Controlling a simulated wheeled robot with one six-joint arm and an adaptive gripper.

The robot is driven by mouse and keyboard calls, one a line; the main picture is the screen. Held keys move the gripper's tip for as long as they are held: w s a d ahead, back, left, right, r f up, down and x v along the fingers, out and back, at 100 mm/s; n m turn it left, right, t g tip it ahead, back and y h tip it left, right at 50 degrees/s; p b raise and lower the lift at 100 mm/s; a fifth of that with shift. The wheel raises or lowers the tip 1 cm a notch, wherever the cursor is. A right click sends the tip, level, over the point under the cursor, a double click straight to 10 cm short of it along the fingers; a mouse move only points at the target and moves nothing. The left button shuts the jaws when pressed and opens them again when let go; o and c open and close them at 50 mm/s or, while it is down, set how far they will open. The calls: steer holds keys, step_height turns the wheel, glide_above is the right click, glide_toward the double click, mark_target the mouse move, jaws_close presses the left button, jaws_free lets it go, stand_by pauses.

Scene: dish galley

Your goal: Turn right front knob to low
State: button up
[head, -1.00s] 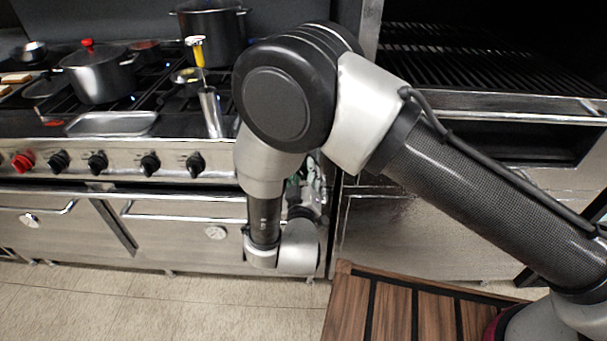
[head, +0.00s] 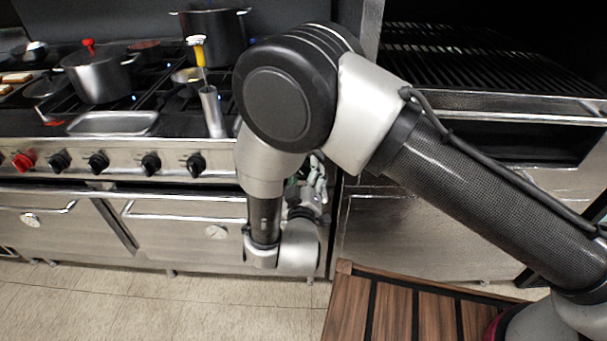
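The range's front panel (head: 120,150) carries a row of knobs. The rightmost visible black knob (head: 196,164) has another black knob (head: 151,163) to its left. My arm covers the panel's right end, so I cannot tell whether a further knob sits behind it. My gripper (head: 318,172) shows only in part, behind my arm at the range's right end. It is right of the rightmost visible knob and looks apart from it. Whether its fingers are open or shut, or touch anything hidden, I cannot tell.
A red knob (head: 23,161) is farther left on the panel. Oven door handles (head: 185,219) stick out below. Pots, including a large pot (head: 212,35), stand on the burners. A grill (head: 480,60) is to the right. A slatted wooden platform (head: 400,305) lies on the floor.

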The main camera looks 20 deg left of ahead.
steer(key=shift+s, duration=0.1)
steer(key=v, duration=1.2)
